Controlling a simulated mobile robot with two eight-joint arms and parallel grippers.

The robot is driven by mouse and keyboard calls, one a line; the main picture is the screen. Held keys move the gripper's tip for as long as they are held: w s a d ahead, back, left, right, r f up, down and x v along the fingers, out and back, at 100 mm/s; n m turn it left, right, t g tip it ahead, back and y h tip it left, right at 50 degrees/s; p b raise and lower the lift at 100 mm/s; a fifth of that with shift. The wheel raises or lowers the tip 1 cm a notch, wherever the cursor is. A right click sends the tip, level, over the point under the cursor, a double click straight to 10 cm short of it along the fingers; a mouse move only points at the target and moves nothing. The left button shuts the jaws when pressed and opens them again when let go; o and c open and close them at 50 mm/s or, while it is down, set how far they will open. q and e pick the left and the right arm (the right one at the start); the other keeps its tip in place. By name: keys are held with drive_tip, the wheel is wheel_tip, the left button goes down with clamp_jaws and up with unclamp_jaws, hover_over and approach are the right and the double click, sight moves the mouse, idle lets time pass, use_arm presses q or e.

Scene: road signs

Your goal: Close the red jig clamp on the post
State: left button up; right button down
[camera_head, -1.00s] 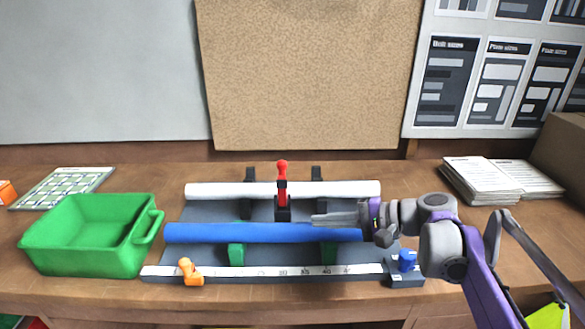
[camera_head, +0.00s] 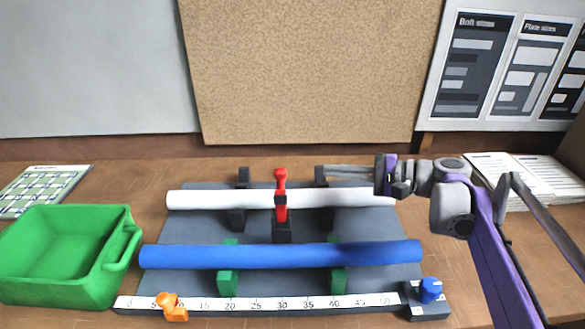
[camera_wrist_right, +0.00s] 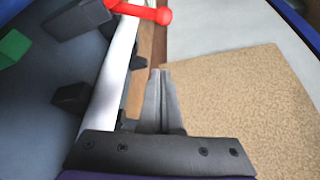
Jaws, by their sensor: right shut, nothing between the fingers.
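The red clamp (camera_head: 281,196) stands upright on a black base (camera_head: 282,232) at the middle of the grey jig plate (camera_head: 190,232), at the white tube. Its round red knob is at the top. In the right wrist view the red handle (camera_wrist_right: 140,12) shows at the top, beyond the fingertips. My right gripper (camera_head: 326,171) is shut and empty, pointing left, at the back of the white tube, to the right of the clamp and apart from it. Its closed fingers (camera_wrist_right: 161,75) show in the wrist view. My left gripper is not in view.
A white tube (camera_head: 222,198) and a blue tube (camera_head: 200,256) lie across black and green supports. A ruler strip (camera_head: 258,303) with an orange stop (camera_head: 171,308) and a blue knob (camera_head: 430,290) runs along the front. A green bin (camera_head: 118,258) is at left, papers (camera_head: 500,180) at right.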

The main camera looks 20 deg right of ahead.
drive_tip(key=x, duration=0.9)
drive_tip(key=shift+w+a, duration=0.2)
drive_tip(key=shift+a, duration=0.05)
drive_tip(key=s, duration=0.1)
drive_tip(key=s+a+r, duration=0.1)
drive_tip(key=s+p, duration=0.1)
drive_tip(key=shift+a+r, duration=0.2)
drive_tip(key=shift+a, duration=0.1)
